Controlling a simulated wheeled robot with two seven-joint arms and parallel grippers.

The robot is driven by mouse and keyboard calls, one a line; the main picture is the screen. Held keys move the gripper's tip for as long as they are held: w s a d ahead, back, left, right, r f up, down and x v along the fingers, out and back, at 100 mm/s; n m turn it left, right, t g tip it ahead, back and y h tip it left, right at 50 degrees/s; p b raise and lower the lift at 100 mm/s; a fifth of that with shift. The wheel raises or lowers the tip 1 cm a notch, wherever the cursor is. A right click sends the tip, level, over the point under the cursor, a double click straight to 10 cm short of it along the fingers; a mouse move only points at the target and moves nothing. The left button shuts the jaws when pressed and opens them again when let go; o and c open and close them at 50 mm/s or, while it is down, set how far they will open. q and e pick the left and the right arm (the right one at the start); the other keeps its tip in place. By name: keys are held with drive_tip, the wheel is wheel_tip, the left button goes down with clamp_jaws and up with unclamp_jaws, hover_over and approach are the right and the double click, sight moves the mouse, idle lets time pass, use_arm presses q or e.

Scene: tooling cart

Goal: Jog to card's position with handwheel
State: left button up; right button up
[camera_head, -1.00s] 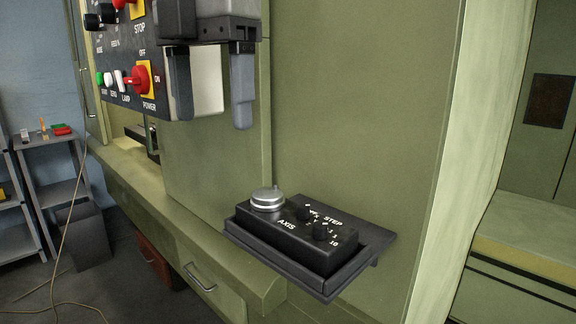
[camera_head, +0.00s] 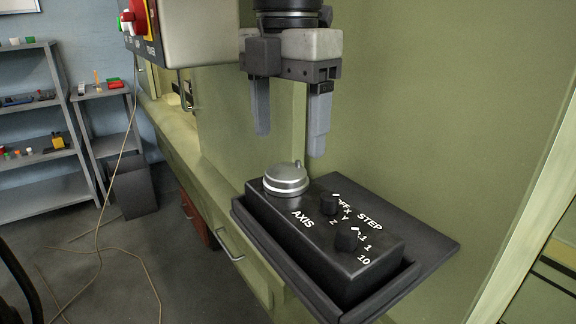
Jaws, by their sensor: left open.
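The black handwheel pendant (camera_head: 290,238) sits in a dark tray (camera_head: 436,246) fixed to the green machine. Its silver handwheel (camera_head: 286,180) is at the back left end, with a small knob on its rim. The AXIS selector (camera_head: 329,203) is marked OFF, X, Y, Z. The STEP selector (camera_head: 347,239) is marked .1, 1, 10. My left gripper (camera_head: 290,143) points down, open and empty, above the handwheel and apart from it. No card with a position is visible. My right gripper is not in view.
The control panel (camera_head: 140,20) with its red power switch is at the upper left. Grey shelves (camera_head: 40,120) and a dark bin (camera_head: 131,186) stand at the left. A loose cable (camera_head: 100,225) lies on the floor. The machine wall rises right behind the tray.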

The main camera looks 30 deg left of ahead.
sight(288, 169)
use_arm(q)
wheel_tip(288, 169, down, 5)
drive_tip(key=shift+w, duration=0.1)
idle(0.3)
drive_tip(key=c, duration=1)
